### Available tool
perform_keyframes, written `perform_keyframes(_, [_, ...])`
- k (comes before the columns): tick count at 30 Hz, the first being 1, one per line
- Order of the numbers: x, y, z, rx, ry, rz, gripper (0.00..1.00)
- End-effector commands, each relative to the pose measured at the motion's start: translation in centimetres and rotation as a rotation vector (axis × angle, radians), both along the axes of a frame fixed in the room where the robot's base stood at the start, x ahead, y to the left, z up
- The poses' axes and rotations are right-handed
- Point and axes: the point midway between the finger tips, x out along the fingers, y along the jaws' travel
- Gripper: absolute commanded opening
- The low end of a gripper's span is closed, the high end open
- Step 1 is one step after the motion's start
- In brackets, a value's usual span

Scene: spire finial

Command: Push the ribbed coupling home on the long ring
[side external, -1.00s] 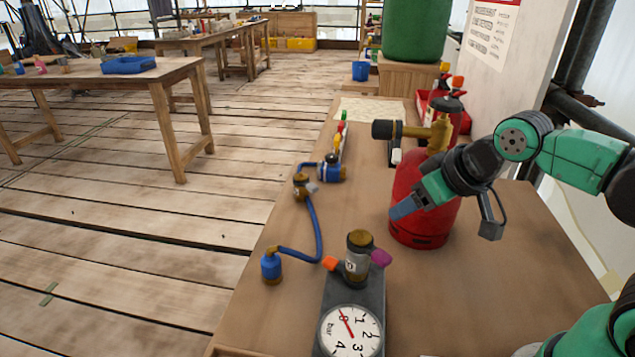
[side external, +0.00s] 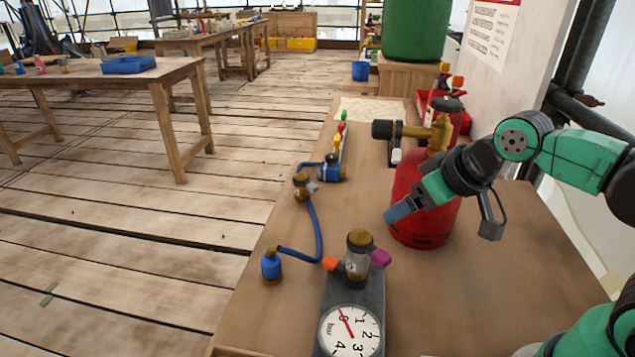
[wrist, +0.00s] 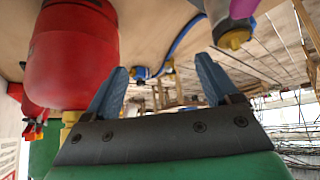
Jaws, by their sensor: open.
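My gripper (side external: 396,213) is open and empty in front of the red cylinder, above the bench. In the wrist view both blue fingers of my gripper (wrist: 160,78) stand apart with nothing between them. A grey fitting with a ridged brass cap (side external: 359,240) stands upright on the pressure gauge block (side external: 350,305), with an orange and a purple piece at its sides. Its brass end (wrist: 234,38) shows at upper right in the wrist view. A blue hose (side external: 315,228) has a blue-and-brass end fitting (side external: 271,266) on the bench. I cannot tell which part is the ribbed coupling or the long ring.
The red cylinder (side external: 407,190) with a brass valve (side external: 432,133) stands close behind my gripper and also shows in the wrist view (wrist: 75,60). More blue-and-brass fittings (side external: 331,170) lie farther back. The right part of the bench (side external: 510,270) is clear.

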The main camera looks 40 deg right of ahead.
Motion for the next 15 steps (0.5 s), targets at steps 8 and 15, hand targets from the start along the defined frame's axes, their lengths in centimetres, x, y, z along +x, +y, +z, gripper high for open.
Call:
perform_keyframes(8, [0.4, 0.3, 0.3, -0.001, 0.014, 0.012, 0.81])
perform_keyframes(15, [3.0, 2.4, 1.4, -0.012, 0.119, 0.094, 0.81])
